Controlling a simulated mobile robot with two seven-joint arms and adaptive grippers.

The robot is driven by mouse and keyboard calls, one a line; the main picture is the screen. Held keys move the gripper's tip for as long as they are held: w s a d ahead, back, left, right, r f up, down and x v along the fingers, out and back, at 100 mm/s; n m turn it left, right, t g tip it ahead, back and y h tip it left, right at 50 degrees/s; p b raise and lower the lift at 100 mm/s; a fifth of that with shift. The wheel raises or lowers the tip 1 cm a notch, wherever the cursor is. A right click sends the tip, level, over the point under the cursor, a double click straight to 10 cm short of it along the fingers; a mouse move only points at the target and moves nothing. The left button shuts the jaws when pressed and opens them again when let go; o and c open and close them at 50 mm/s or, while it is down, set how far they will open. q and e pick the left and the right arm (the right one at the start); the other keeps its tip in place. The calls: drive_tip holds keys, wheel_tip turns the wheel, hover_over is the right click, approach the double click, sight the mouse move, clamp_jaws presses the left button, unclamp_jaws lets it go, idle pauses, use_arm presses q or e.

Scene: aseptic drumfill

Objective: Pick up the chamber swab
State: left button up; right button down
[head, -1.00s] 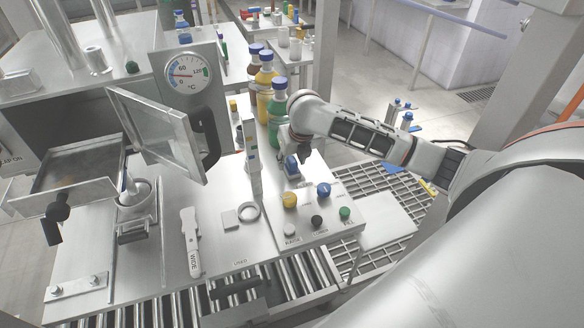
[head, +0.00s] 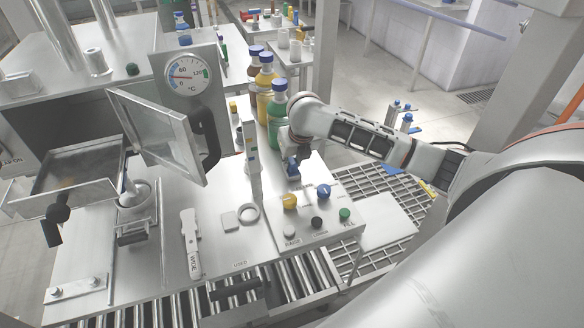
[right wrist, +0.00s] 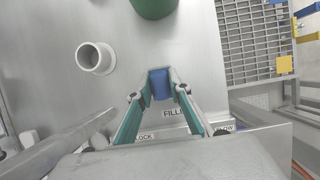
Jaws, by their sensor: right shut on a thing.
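My right gripper (head: 295,166) reaches down behind the control panel, close to the green bottle. In the right wrist view its two teal fingers (right wrist: 160,90) are shut on a small blue piece (right wrist: 160,83), which I take for the chamber swab. Only its blue part shows clearly between the fingertips; the rest is hidden. In the head view the blue piece is mostly covered by the gripper. My left gripper is not in view.
A green bottle (head: 277,120) and a yellow bottle (head: 264,85) stand beside the right gripper. The control panel (head: 335,215) with coloured knobs lies in front. An open glass door (head: 155,135) and gauge (head: 187,77) are to the left. A white hollow cylinder (right wrist: 95,58) stands near the gripper.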

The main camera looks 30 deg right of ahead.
sight(292, 161)
wheel_tip(292, 161, up, 20)
idle(0.6)
drive_tip(key=c, duration=2.7)
unclamp_jaws()
drive_tip(key=shift+c, duration=0.6)
